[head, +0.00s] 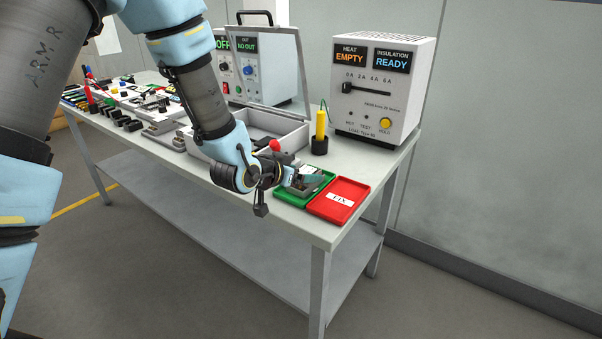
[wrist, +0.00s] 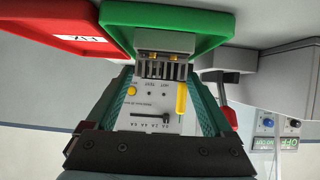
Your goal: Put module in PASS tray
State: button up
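In the wrist view the module (wrist: 165,60) has dark ribs and brass-coloured terminals and overlaps the green tray (wrist: 190,22). My gripper (head: 308,181) is low over the green tray. Part of the module is hidden by the fingers in the head view.
A red tray (head: 340,199) marked FIX lies right of the green tray. Behind stand a yellow-handled tool (head: 320,124) in a black holder, a HEAT/INSULATION tester (head: 380,90) and an open grey case (head: 265,125). Several small parts crowd the bench's left end.

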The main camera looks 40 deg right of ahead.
jog(key=shift+o, duration=0.8)
jog(key=shift+r, duration=0.2)
jog(key=b+v, duration=0.2)
jog(key=v, duration=1)
